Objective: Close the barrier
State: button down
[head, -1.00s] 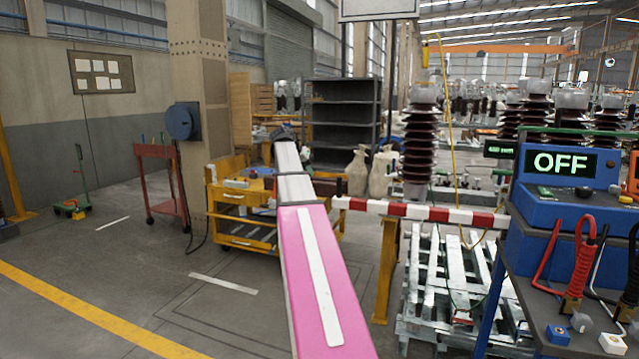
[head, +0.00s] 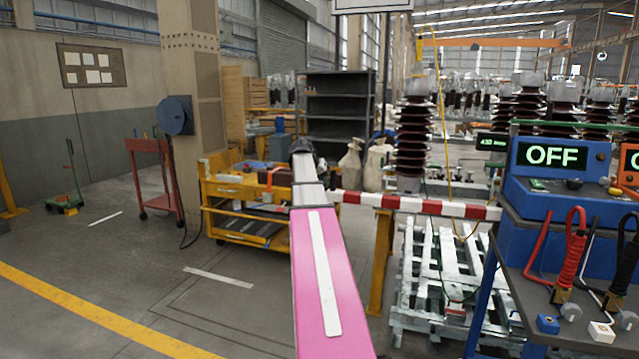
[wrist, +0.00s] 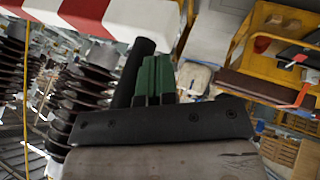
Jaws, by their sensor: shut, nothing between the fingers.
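The barrier is a red and white striped bar (head: 415,205) that lies level at a yellow post (head: 381,262). Its left end shows just right of my arm in the head view. In the wrist view the striped bar (wrist: 95,14) crosses the upper left, beyond and apart from my fingertips. My gripper (wrist: 155,70) has green fingers, shut together and empty. In the head view my arm reaches forward, left of the bar, and its dark end shows in front of the yellow cart; the fingers cannot be made out there.
A yellow cart (head: 245,215) stands beyond my arm, with a red trolley (head: 150,175) to its left. A blue test unit displaying OFF (head: 552,155) stands on a bench at right, with leads. Metal pallets (head: 445,270) lie behind the bar. The left floor is mostly clear.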

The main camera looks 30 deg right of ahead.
aim_at(477, 208)
dwell(0.3)
jog(key=s+d, duration=1.2)
jog(key=s, duration=0.2)
jog(key=s+d, duration=1.2)
jog(key=s, duration=0.2)
jog(key=s+d, duration=1.3)
jog(key=s, duration=0.2)
jog(key=shift+s, duration=0.1)
jog(key=shift+a, duration=0.1)
jog(key=w+a, duration=0.1)
jog(key=a, duration=0.1)
jog(key=w+a, duration=0.1)
jog(key=a, duration=0.1)
jog(key=shift+w+r, duration=0.35)
jog(key=v, duration=0.9)
